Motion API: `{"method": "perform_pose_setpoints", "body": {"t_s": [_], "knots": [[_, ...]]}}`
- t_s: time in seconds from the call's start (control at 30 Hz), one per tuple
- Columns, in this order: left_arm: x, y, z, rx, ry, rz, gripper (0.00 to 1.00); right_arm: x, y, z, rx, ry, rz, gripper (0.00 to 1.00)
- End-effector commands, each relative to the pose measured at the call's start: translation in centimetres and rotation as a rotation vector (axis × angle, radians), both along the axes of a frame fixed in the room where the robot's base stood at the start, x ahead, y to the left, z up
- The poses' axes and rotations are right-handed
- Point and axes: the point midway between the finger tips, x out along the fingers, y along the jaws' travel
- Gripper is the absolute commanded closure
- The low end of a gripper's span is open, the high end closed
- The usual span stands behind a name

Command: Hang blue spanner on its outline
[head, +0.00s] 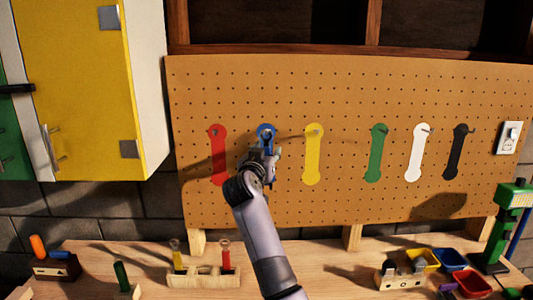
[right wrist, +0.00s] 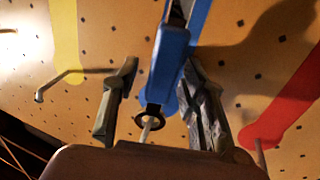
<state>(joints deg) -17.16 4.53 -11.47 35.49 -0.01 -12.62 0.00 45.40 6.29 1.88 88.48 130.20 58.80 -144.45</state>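The blue spanner (right wrist: 172,60) is between the fingers of my right gripper (right wrist: 162,85) in the right wrist view. Its dark ring end (right wrist: 150,116) is around a pale hook. The left finger in that view stands clear of the spanner; the right finger is close beside it, and I cannot tell if they touch. The gripper looks open. In the head view my right gripper (head: 260,160) is in front of the blue outline (head: 265,130) on the pegboard (head: 340,90), hiding most of the outline and spanner. My left gripper is not in view.
A red outline (head: 218,160) and a yellow outline (head: 312,155) flank the blue one, each with a hook. Green, white and black outlines are farther right. Below, the workbench (head: 330,255) holds a screwdriver rack (head: 203,277) and coloured bins. A yellow cabinet (head: 85,90) is at left.

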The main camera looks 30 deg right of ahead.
Motion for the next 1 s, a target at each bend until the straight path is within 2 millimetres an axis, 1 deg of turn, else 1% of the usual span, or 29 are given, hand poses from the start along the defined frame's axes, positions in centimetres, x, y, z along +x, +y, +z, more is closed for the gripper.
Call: {"method": "perform_pose_setpoints", "body": {"t_s": [0.17,0.27,0.37,0.47,0.8,0.9,1.0], "knots": [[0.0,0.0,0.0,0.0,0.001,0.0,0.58,0.0,0.0,0.0,0.0,0.0,0.001,0.58],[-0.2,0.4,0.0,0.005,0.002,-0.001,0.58,0.0,0.1,0.0,0.0,0.0,0.002,0.58],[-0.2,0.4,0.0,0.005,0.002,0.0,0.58,-0.4,0.5,0.0,-0.001,-0.001,0.002,0.58],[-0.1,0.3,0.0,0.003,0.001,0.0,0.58,-1.3,1.5,0.0,-0.001,-0.002,0.003,0.58],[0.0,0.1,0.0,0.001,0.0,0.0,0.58,-6.3,6.7,0.0,0.0,-0.001,0.003,0.58],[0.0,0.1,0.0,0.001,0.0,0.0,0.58,-7.3,7.8,0.0,0.001,-0.001,0.003,0.58],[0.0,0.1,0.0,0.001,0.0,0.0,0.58,-8.0,8.4,0.0,0.0,-0.001,0.001,0.58]]}}
